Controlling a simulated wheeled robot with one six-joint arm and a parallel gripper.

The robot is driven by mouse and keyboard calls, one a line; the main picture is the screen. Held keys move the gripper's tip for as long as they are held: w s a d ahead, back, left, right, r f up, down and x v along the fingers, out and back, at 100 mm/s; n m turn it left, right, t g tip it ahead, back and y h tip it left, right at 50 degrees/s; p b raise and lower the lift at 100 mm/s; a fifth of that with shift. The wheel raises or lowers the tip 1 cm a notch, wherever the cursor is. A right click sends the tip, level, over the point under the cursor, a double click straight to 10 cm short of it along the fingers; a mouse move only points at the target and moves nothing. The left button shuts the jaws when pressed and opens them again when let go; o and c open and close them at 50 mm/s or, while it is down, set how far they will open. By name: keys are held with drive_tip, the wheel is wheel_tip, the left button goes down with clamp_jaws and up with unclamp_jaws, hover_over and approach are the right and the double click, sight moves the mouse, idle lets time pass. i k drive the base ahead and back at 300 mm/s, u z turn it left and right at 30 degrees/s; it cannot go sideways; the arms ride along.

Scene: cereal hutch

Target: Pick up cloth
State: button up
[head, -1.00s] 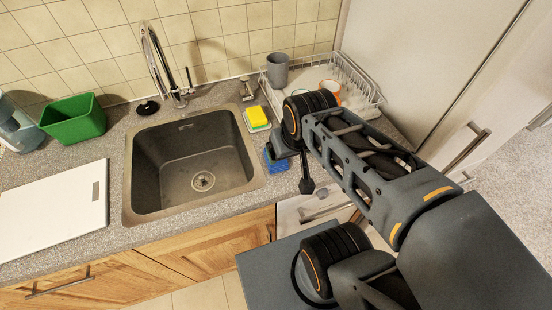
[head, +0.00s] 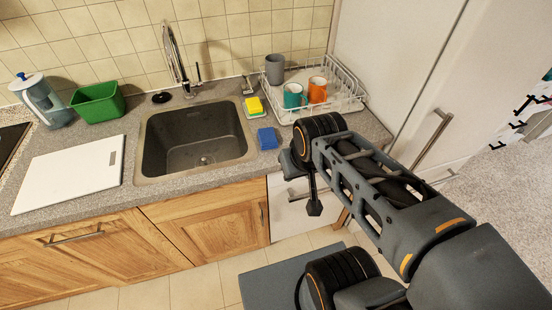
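A blue folded piece (head: 267,138), which looks like the cloth, lies on the grey counter just right of the sink, near the counter's front edge. It is fully in view and nothing touches it. My gripper (head: 314,207) hangs at the end of my arm, in front of the white appliance front, to the right of the blue cloth and nearer to me. Its fingers are small and dark here, and I cannot tell whether they are open or shut.
A yellow sponge (head: 254,106) lies behind the cloth. A white dish rack (head: 350,97) holds a teal mug (head: 294,95), an orange mug (head: 317,90) and a grey cup (head: 275,69). The sink (head: 160,160) is left, with a white board (head: 70,173) and green tub (head: 98,102) beyond.

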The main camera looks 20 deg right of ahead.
sight(267, 137)
drive_tip(key=k, duration=0.4)
drive_tip(key=z, duration=1)
drive_tip(key=i, duration=1)
drive_tip(key=u, duration=2)
